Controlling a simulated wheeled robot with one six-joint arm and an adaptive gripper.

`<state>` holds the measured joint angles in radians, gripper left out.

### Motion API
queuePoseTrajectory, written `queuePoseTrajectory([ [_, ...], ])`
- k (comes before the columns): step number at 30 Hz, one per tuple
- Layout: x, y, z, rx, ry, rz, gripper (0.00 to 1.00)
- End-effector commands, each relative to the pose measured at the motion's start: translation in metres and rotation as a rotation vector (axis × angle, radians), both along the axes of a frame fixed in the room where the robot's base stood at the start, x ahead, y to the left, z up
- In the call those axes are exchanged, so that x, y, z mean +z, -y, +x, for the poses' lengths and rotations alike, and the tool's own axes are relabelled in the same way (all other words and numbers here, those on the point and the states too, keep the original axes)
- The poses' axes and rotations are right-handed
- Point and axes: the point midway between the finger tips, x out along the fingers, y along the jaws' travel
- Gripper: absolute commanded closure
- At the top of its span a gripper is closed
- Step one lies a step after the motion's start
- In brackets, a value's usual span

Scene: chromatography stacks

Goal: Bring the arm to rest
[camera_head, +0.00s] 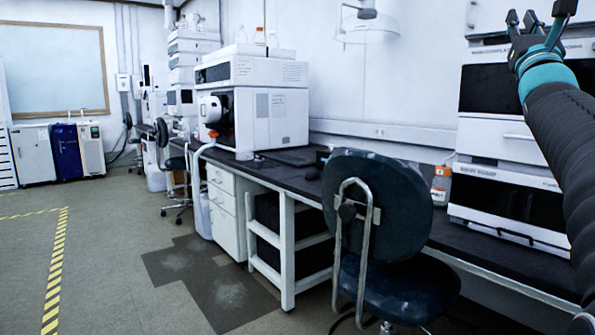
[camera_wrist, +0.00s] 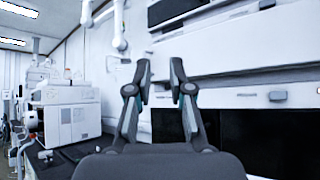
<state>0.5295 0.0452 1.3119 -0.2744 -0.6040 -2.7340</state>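My gripper (camera_head: 538,27) is at the upper right of the head view, at the end of my raised arm, in front of the white and black chromatography stack (camera_head: 508,140). In the wrist view my gripper (camera_wrist: 160,73) points up with its two fingers apart. Nothing shows between the fingers. The stack's white and dark panels (camera_wrist: 245,60) fill the right of the wrist view, behind the fingers. I cannot tell how far the fingers are from the panels.
A dark chair (camera_head: 380,215) stands at the front of the long dark bench (camera_head: 300,178). A large white instrument (camera_head: 262,100) stands farther along the bench. A bottle with an orange label (camera_head: 441,183) is beside the stack. The floor (camera_head: 110,270) at left is clear.

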Motion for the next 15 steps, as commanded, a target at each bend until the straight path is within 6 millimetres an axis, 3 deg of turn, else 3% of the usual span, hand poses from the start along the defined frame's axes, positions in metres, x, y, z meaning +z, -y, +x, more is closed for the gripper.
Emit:
queuePoseTrajectory([
  [10, -0.009, 0.012, 0.005, 0.136, 0.005, 0.19, 0.79],
  [15, -0.026, 0.021, 0.015, 0.232, -0.005, 0.366, 0.79],
])
